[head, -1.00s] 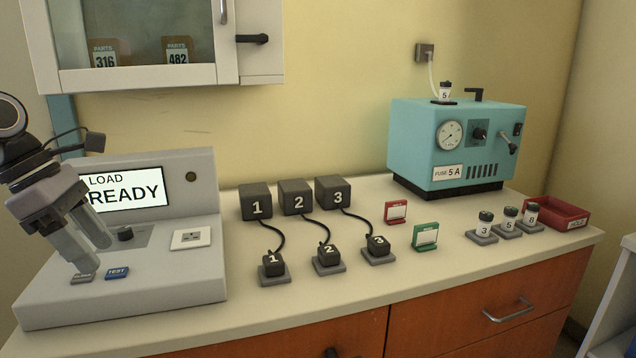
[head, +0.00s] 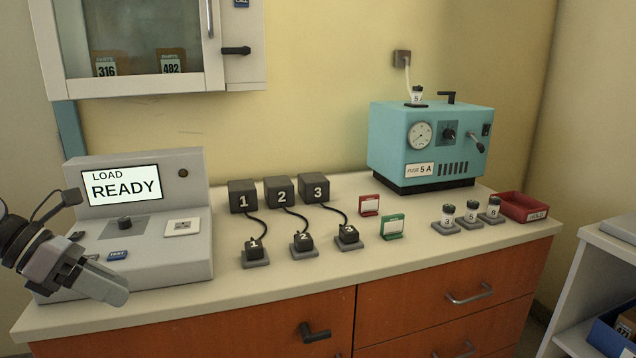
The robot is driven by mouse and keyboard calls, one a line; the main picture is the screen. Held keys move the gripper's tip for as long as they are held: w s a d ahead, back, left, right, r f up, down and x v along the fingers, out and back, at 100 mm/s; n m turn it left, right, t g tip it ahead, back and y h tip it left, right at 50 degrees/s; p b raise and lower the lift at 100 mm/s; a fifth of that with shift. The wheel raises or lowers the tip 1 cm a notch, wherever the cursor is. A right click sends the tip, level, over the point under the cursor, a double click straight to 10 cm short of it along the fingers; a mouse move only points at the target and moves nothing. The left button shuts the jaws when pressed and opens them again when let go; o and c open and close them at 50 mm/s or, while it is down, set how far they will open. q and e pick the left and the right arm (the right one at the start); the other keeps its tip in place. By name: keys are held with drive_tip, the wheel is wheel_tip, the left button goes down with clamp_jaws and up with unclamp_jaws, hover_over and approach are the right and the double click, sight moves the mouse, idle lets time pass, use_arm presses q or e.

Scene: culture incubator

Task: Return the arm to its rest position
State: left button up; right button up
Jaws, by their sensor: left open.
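My left gripper (head: 106,290) is at the lower left of the head view, in front of the grey test machine (head: 190,262). It is open, seen from the side, and nothing shows between its fingers. It covers the machine's front left corner and part of the button area. The machine's screen (head: 121,185) reads LOAD READY. A blue TEST button (head: 118,255) shows just above the fingers. My right gripper is not in view.
Numbered dark blocks (head: 278,192) with corded plugs (head: 303,242) stand mid-counter. Red and green cards (head: 392,227), a teal incubator (head: 430,145), numbered fuses (head: 472,214) and a red tray (head: 522,207) are to the right. A wall cabinet (head: 130,84) hangs above. The front counter strip is clear.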

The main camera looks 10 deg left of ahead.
use_arm(q)
drive_tip(key=s+d+f+n+t+y+p, duration=0.25)
drive_tip(key=f+n+t, duration=0.4)
drive_tip(key=n, duration=0.65)
drive_tip(key=s+d+f+n+t+y+p, duration=0.1)
drive_tip(key=s+d+f+n+t+p, duration=0.2)
drive_tip(key=f+n, duration=0.85)
drive_tip(key=s+d+f+n+g+y+p, duration=0.1)
drive_tip(key=s+d+f+n+g+p, duration=0.1)
drive_tip(key=d+n, duration=0.5)
drive_tip(key=s+d+f+n+g+y+p, duration=0.1)
drive_tip(key=s+d+f+n, duration=0.3)
drive_tip(key=n, duration=0.5)
drive_tip(key=s+d, duration=0.2)
drive_tip(key=d, duration=0.1)
drive_tip(key=shift+s+f+g+y+p, duration=0.15)
drive_tip(key=shift+f+g+y+p, duration=0.15)
drive_tip(key=shift+g+y+p, duration=0.1)
